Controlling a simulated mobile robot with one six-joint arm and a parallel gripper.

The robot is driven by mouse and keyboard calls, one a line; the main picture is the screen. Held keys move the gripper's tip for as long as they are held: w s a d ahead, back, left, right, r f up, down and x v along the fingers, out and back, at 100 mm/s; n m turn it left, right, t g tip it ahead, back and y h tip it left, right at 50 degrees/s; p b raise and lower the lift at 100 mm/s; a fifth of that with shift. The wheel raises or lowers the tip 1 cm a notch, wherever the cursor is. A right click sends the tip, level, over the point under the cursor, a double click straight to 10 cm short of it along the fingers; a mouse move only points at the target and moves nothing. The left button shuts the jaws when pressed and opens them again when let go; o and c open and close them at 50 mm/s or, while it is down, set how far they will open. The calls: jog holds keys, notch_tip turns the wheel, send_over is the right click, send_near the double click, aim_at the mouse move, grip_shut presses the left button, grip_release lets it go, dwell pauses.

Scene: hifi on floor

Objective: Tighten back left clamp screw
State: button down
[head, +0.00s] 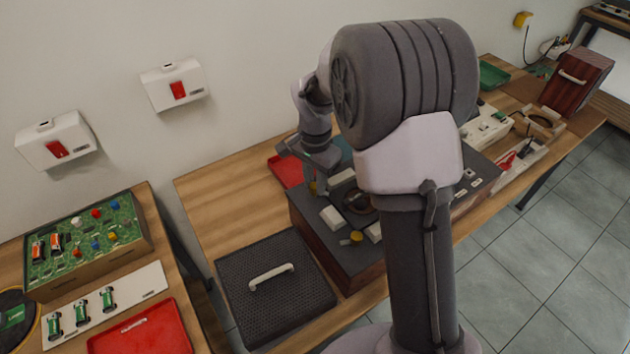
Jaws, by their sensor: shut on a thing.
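The hifi unit is a dark box with wooden sides (362,279) on the wooden table in the head view. Its top carries white blocks, a dark round part and small yellow screws. The back left clamp screw (313,187) is a small yellowish head near the unit's back left corner, mostly covered by my gripper. My gripper (316,178) points down there and is shut on the screw; its fingertips are small and partly hidden. Another yellow clamp screw (356,237) stands uncovered nearer the front. My own arm hides much of the unit's middle and right.
A black perforated cover (245,310) with a white handle lies left of the unit. A red tray (284,172) lies behind it, and a green tray (492,75) at the far right. A circuit board (88,240) stands on the left table. Bare tabletop (222,200) shows back left.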

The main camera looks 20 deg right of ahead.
jog(key=c, duration=1.2)
grip_release()
notch_tip(320, 180, up, 17)
jog(key=p, duration=0.6)
jog(key=shift+r, duration=0.2)
